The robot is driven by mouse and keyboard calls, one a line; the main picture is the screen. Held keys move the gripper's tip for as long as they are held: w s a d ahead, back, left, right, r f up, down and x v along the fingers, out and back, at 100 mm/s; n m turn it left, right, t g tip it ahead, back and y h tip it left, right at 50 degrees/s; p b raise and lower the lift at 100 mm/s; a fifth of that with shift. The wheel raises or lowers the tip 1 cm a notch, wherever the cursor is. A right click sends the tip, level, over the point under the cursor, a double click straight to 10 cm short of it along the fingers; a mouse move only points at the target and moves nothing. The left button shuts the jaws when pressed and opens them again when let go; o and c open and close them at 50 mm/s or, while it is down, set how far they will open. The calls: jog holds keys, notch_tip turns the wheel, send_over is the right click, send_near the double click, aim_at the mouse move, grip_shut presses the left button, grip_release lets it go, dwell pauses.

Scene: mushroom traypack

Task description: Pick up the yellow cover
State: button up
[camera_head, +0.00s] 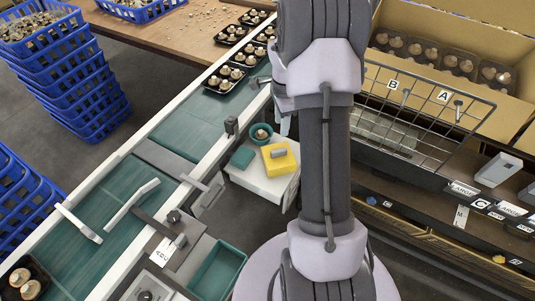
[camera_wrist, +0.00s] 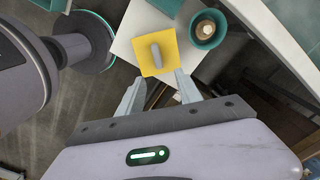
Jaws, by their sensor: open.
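The yellow cover (camera_head: 278,158) is a flat yellow square with a grey handle on top. It lies on a small white stand (camera_head: 262,183) in the head view, left of my arm. In the wrist view the yellow cover (camera_wrist: 146,52) is at the upper middle, just beyond my fingertips. My gripper (camera_wrist: 160,83) is open and empty, with its two fingers pointing toward the cover's near edge and apart from the handle. In the head view my arm hides most of the gripper.
A teal bowl (camera_head: 261,133) with a mushroom in it and a teal block (camera_head: 242,157) share the stand. A green conveyor (camera_head: 150,190) runs along the left. A wire basket (camera_head: 390,130) and shelf stand to the right. Blue crates (camera_head: 80,85) are stacked far left.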

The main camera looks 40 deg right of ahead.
jog(key=b, duration=0.2)
send_over(279, 150)
jog(key=f, duration=0.7)
jog(key=shift+w+d+f, duration=0.15)
jog(key=shift+d+f, duration=0.05)
jog(key=shift+d, duration=0.1)
jog(key=f+b, duration=0.2)
jog(key=f, duration=0.1)
jog(key=f+b, duration=0.1)
jog(key=f, duration=0.1)
jog(key=shift+a+f, duration=0.1)
jog(key=shift+a, duration=0.3)
grip_shut()
